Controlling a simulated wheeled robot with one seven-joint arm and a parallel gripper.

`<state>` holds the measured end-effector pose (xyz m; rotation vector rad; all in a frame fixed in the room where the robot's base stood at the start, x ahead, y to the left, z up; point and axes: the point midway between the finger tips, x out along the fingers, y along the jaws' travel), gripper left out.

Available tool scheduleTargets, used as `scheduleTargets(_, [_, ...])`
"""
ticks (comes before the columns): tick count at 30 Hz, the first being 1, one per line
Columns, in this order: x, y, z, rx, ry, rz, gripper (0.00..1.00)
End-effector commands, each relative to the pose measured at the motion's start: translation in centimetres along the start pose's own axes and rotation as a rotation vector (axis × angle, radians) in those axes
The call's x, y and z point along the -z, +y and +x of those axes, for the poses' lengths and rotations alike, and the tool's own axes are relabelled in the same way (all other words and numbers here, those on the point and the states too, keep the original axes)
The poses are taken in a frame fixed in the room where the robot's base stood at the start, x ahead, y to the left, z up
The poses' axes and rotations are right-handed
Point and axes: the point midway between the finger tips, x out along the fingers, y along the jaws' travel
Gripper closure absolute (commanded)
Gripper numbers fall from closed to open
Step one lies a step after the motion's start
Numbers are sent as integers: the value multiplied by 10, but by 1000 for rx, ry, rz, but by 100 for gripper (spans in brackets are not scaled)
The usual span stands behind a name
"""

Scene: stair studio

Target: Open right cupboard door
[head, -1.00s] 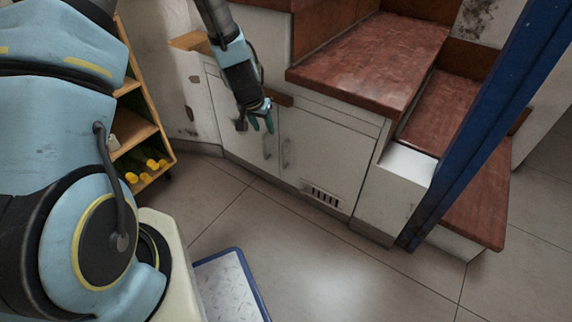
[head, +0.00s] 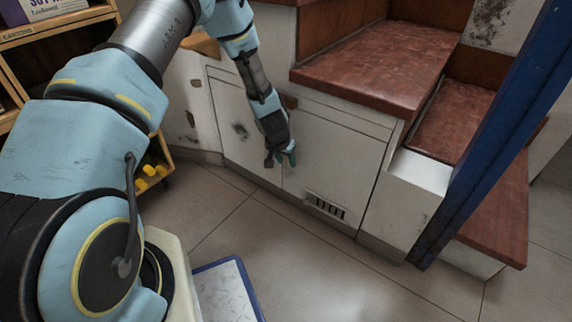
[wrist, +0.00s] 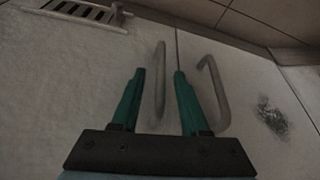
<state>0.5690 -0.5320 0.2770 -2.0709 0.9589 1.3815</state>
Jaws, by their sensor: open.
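The right cupboard door (head: 335,165) is a shut white panel with a vent at its lower edge, under the red steps. Its grey bar handle (wrist: 160,85) shows in the wrist view between my two green fingers, apart from the door seam. I cannot tell whether the fingers touch it or how deep it sits between them. My gripper (head: 281,160) is open at the inner edge of the right door in the head view, where it hides the handles; its fingers also show in the wrist view (wrist: 159,75).
The left cupboard door (head: 238,125) is shut; its handle (wrist: 212,90) stands just right of my fingers in the wrist view. A blue post (head: 490,140) rises at the right. A shelf with yellow-capped bottles (head: 150,175) stands at the left. The tiled floor before the doors is clear.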

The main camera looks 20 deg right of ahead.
Motion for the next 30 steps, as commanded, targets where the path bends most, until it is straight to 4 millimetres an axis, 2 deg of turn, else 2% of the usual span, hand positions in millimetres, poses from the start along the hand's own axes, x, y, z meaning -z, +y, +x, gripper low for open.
scheduleTargets(3, [0,0,8,0,-1,-1,55])
scheduleTargets(12, [0,0,9,0,0,-1,55])
scheduleTargets(24, [0,0,9,0,-1,-1,99])
scheduleTargets(30, [0,0,9,0,-1,-1,100])
